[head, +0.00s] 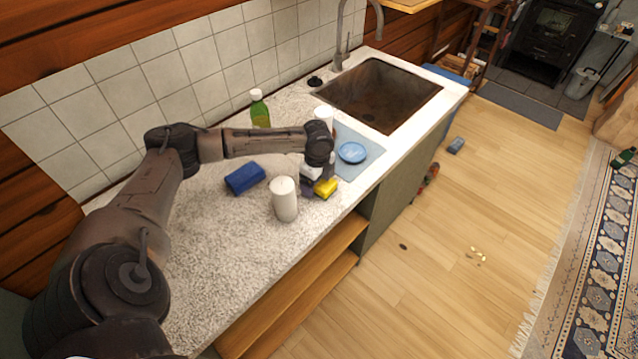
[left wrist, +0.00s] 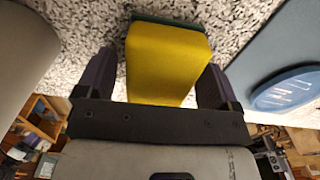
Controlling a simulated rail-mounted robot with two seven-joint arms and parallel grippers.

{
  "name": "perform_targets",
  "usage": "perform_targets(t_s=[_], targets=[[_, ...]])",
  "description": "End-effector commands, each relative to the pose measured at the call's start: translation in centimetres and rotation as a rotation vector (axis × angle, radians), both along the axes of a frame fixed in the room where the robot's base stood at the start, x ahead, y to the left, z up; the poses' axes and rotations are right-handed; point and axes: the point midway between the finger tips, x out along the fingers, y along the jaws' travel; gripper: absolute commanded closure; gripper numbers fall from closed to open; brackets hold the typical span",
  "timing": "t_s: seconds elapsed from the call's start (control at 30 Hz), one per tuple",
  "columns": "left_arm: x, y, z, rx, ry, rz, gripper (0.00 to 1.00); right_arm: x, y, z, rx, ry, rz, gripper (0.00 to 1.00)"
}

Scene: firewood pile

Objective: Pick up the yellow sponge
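The yellow sponge (head: 327,187) lies on the speckled countertop near its front edge, under my left gripper (head: 316,188). In the left wrist view the sponge (left wrist: 165,65) fills the space between the two dark fingers of my left gripper (left wrist: 160,80), with a dark green layer along its far edge. The fingers are spread, one on each side of the sponge. A thin gap shows on the left side; on the right side I cannot tell whether the finger touches. My right gripper is not in view.
A white cylinder (head: 284,200) stands close by, left of the gripper. A blue block (head: 245,177) lies farther left. A blue round dish (head: 352,152) rests on a blue-grey mat (head: 372,148). A green bottle (head: 259,110) and a sink (head: 380,95) are behind.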

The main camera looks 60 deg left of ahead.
Motion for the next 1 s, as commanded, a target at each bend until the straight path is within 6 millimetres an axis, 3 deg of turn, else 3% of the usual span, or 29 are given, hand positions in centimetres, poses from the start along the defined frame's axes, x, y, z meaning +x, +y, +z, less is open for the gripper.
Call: perform_targets(t_s=[0.47, 0.77, 1.0], targets=[[0.0, 0.0, 0.0, 0.000, -0.001, 0.000, 0.59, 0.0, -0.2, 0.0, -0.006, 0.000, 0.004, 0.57], [0.0, 0.0, 0.3, -0.001, -0.001, 0.000, 0.59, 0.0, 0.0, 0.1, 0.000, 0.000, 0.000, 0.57], [0.1, 0.0, 2.4, 0.001, -0.003, 0.000, 0.59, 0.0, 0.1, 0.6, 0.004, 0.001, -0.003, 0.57]])
